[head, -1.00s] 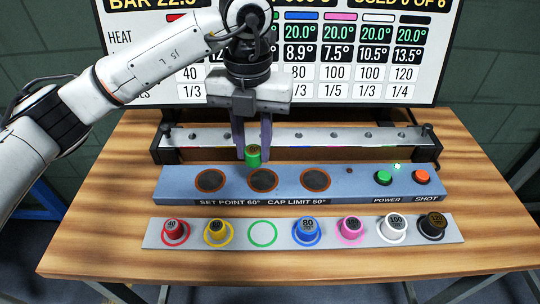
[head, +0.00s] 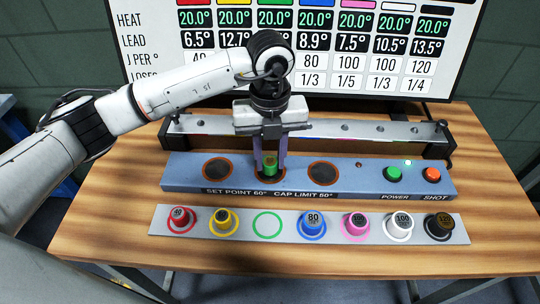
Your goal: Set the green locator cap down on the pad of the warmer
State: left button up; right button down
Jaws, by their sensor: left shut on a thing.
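The green locator cap (head: 270,164) is between the fingers of my left gripper (head: 270,167), which is shut on it. It is upright over the middle pad (head: 268,179) of the blue-grey warmer (head: 366,181); I cannot tell whether it touches the pad. The fingers and cap hide much of that pad. The left pad (head: 217,170) and right pad (head: 324,173) are bare. My right gripper is not in view.
A grey tray (head: 182,231) in front holds red, yellow, blue, pink, white and black caps, with an empty green ring (head: 267,225). A metal bar (head: 345,128) runs behind the warmer. Green (head: 394,174) and orange (head: 432,174) buttons are at the warmer's right.

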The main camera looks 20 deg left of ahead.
aim_at(270, 160)
pick_arm(q)
jog(key=shift+f, duration=0.15)
jog(key=shift+f, duration=0.15)
jog(key=o, duration=1.1)
jog(key=shift+o, duration=0.2)
notch_tip(270, 160, up, 12)
jog(key=shift+r+b, duration=0.2)
jog(key=shift+b, duration=0.25)
